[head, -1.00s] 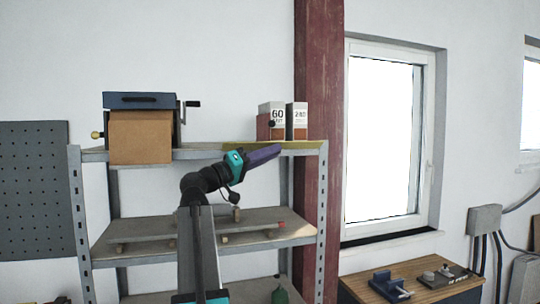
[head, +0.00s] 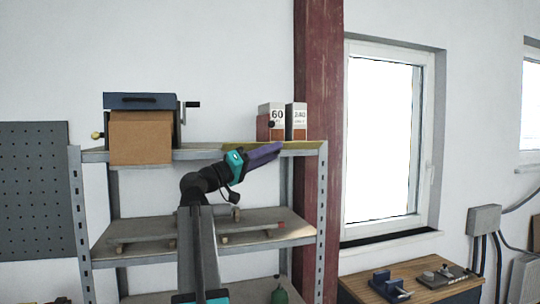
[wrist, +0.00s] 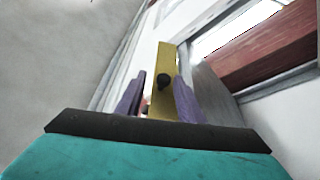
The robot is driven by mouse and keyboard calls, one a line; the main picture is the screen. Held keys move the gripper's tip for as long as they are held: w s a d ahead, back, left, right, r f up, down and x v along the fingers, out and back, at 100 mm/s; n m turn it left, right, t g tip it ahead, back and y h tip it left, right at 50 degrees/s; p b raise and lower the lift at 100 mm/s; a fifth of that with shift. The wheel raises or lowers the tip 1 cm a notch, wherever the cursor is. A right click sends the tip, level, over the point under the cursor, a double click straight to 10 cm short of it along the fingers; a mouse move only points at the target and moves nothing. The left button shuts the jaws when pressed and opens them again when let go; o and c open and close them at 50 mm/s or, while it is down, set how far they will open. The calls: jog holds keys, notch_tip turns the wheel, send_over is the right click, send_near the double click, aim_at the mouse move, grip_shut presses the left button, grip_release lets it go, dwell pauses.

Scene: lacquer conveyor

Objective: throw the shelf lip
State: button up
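The shelf lip (head: 305,146) is a flat yellow strip along the right front of the top shelf. In the wrist view the yellow strip (wrist: 167,60) runs away from me and carries a round black knob (wrist: 163,81). My gripper (head: 266,154) has purple fingers and a teal body, and is in front of the top shelf's edge by the lip. In the wrist view my gripper (wrist: 160,98) has its fingers apart, with the yellow strip and knob showing between and beyond them. I cannot tell whether a finger touches the strip.
On the top shelf stand a blue-topped box with a crank (head: 140,102) at left and labelled cartons (head: 297,122) behind the lip. Boards lie on the middle shelf (head: 190,231).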

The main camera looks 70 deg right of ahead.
jog(key=shift+d+f, duration=0.1)
jog(key=shift+w, duration=0.1)
jog(key=b+v, duration=0.5)
jog(key=v, duration=0.8)
jog(key=shift+a, duration=0.35)
jog(key=shift+w+f, duration=0.1)
jog(key=shift+f, duration=0.05)
